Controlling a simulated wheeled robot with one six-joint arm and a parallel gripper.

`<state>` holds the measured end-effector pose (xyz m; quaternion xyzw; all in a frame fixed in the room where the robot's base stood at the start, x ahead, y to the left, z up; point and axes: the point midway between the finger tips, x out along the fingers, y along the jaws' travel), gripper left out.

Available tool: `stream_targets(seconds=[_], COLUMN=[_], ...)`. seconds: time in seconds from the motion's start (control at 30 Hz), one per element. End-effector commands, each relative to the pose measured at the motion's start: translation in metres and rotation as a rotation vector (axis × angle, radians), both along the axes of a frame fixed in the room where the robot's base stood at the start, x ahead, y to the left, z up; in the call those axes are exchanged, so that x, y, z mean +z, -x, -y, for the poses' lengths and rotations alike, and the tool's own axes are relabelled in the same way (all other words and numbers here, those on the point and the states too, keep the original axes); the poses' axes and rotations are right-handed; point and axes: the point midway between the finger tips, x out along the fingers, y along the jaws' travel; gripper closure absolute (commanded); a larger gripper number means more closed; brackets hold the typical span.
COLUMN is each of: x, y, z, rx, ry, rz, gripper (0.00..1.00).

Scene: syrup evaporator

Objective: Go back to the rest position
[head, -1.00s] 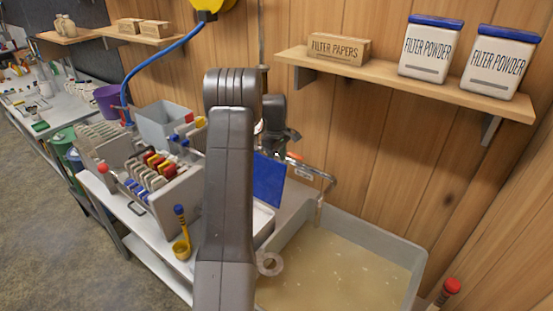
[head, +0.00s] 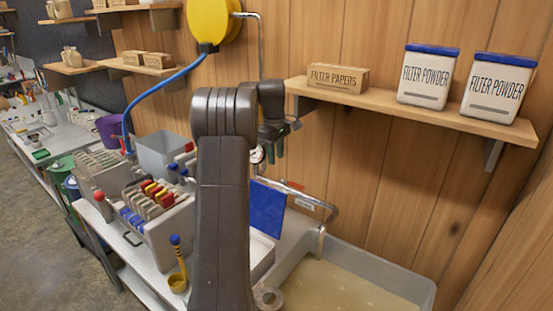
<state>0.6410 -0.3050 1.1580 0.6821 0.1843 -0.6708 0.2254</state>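My gripper (head: 269,152) hangs at the end of my grey arm, just right of the large elbow joint. It is in front of the wood-panelled wall, above the blue panel (head: 267,208) by the basin. It is small and partly covered by my arm, so I cannot tell whether its fingers are open or shut. I see nothing clearly held in it.
A grey basin (head: 420,290) of cloudy liquid lies at lower right, with a bent metal pipe (head: 328,222) over its edge. A shelf (head: 400,106) holds a filter papers box (head: 338,77) and two filter powder tubs (head: 428,78). A filter press (head: 160,205) stands left of my arm.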

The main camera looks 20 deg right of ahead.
Motion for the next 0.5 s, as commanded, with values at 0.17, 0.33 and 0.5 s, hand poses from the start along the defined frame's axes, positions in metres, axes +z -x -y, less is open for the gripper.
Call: stream_targets(seconds=[0.17,0.33,0.5], x=[-0.001,-0.011,-0.037], y=[0.0,-0.001,-0.001], z=[0.0,0.001,0.002], rx=[0.0,0.0,0.0], ry=[-0.001,-0.001,-0.002], rz=[-0.001,-0.002,-0.004], gripper=[0.67,0.67,0.67])
